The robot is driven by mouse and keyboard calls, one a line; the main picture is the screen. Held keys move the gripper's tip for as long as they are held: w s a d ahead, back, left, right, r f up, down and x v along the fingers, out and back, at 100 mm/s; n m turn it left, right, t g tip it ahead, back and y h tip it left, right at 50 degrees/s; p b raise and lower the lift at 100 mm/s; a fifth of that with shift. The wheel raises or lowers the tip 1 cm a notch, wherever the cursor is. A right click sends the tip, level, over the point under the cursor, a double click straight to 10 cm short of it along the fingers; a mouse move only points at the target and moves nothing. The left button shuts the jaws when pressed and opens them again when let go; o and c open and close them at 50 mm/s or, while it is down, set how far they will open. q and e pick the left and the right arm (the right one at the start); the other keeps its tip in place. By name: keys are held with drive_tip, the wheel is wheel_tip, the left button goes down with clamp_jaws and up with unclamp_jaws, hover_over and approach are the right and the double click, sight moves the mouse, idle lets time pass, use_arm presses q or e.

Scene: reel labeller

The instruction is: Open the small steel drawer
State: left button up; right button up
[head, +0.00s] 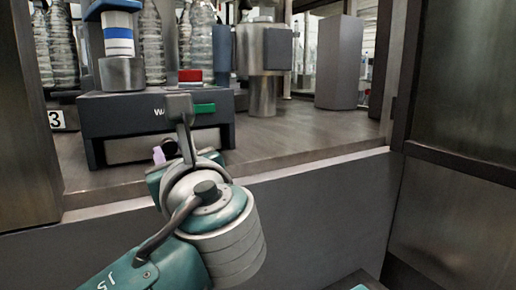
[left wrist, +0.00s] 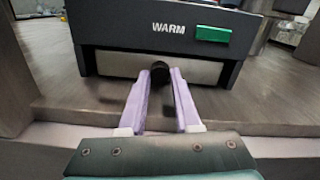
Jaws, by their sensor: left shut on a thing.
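The small steel drawer (left wrist: 112,63) is a plain metal front low in a dark box marked WARM (left wrist: 130,35). In the left wrist view it looks set in under the box, with no clear gap showing. A round black knob (left wrist: 160,69) sticks out from its middle. My left gripper (left wrist: 164,78) has its two purple fingers shut on this knob, one on each side. In the head view the drawer front (head: 128,149) is partly hidden by my left arm, and the left gripper (head: 164,153) shows only in part. My right gripper is not in view.
The box stands on a wooden shelf (head: 300,140) close to its front edge. A green button (left wrist: 213,34) is on the box's right front. A blue-and-white reel (head: 118,35), bottles (head: 60,45) and a steel cylinder (head: 264,95) stand behind or above. Shelf to the right is clear.

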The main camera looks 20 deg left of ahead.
use_arm(q)
clamp_jaws()
idle(0.7)
